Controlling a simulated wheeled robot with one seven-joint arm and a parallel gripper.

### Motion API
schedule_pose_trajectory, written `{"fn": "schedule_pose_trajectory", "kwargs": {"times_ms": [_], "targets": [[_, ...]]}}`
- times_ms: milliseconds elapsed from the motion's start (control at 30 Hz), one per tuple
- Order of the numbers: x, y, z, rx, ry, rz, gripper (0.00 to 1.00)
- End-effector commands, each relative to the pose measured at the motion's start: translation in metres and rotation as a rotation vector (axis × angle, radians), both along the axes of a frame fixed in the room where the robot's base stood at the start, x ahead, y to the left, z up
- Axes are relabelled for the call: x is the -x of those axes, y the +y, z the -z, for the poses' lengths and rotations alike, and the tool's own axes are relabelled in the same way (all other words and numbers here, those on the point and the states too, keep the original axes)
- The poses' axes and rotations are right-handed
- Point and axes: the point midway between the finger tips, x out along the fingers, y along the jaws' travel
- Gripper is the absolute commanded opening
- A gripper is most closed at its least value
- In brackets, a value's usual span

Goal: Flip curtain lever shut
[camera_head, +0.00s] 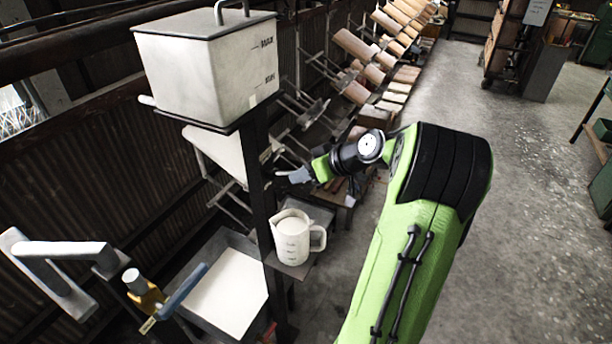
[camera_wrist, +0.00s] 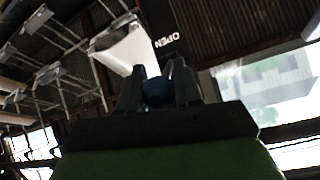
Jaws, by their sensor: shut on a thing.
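The curtain lever shows as a rounded dark-blue end (camera_wrist: 157,91) between the two dark fingers of my gripper (camera_wrist: 158,84) in the wrist view. The fingers are shut on it and hide most of it. An upside-down OPEN label (camera_wrist: 167,43) is just beyond the fingertips on a dark post. In the head view my gripper (camera_head: 292,176) reaches left to the dark post (camera_head: 258,180), beside the white funnel under the tank. My own wrist partly hides the fingers there, and the lever's angle cannot be told.
A white tank (camera_head: 207,75) with MAX and MIN marks stands on the post. A white jug (camera_head: 291,238) sits on a small shelf close below my gripper. A tray of white liquid (camera_head: 229,293) and a blue-handled valve (camera_head: 150,298) are lower left. Open floor lies right.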

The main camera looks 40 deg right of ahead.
Motion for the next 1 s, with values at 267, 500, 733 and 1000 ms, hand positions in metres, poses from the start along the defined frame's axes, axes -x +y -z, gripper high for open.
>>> {"fn": "schedule_pose_trajectory", "kwargs": {"times_ms": [267, 500, 733, 1000], "targets": [[-0.004, 0.0008, -0.0086, 0.006, -0.011, -0.002, 0.0], [-0.0045, 0.0009, -0.0092, 0.005, -0.012, -0.002, 0.0], [-0.0045, 0.001, -0.0092, 0.006, -0.013, -0.003, 0.36], [-0.0035, 0.001, -0.0073, 0.003, -0.008, -0.002, 0.58]]}}
